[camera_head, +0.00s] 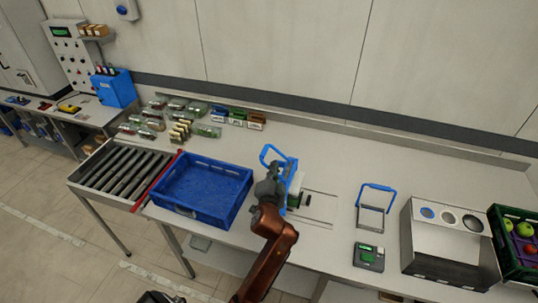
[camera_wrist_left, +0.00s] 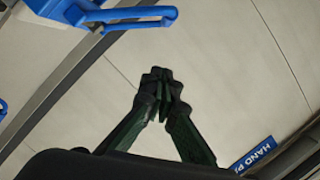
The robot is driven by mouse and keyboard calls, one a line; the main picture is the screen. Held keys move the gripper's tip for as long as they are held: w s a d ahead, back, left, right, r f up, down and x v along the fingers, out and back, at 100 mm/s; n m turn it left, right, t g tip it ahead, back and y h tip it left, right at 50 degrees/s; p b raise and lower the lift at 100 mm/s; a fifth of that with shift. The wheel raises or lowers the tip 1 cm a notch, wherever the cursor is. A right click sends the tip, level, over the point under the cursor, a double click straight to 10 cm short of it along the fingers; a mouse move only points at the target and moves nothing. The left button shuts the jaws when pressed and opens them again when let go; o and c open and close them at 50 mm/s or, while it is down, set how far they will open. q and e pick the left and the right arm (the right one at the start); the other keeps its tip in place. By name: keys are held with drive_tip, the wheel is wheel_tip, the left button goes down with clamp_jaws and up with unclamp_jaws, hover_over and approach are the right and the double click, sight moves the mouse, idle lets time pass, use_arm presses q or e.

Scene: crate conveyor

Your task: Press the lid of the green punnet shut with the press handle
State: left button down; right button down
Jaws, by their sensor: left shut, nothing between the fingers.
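The blue hand press (camera_head: 288,171) stands on the bench just right of the blue crate, with its looped press handle (camera_head: 266,152) raised. In the left wrist view a blue handle (camera_wrist_left: 105,14) crosses the top left, apart from my fingers. My left gripper (camera_head: 272,173) is beside the press, partly hidden by its own wrist; its dark fingers (camera_wrist_left: 165,83) are shut and empty in the left wrist view. A small pale and dark green thing (camera_head: 294,199) shows at the press base; I cannot tell if it is the green punnet or its lid state. My right gripper is out of view.
A blue crate (camera_head: 162,203) sits beside the roller conveyor (camera_head: 122,178). Several punnets (camera_head: 208,131) and small cartons (camera_head: 237,117) stand behind. A blue-handled frame (camera_head: 373,209), scale (camera_head: 369,257) and steel box (camera_head: 447,262) are right. Bench between press and frame is mostly clear.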

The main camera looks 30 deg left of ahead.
use_arm(q)
drive_tip(key=w+a+f+p, duration=0.2)
drive_tip(key=w+a+f, duration=0.1)
drive_tip(key=w+a, duration=0.4)
drive_tip(key=shift+w+a+f, duration=0.2)
drive_tip(key=shift+w+f, duration=0.15)
drive_tip(key=shift+w, duration=0.3)
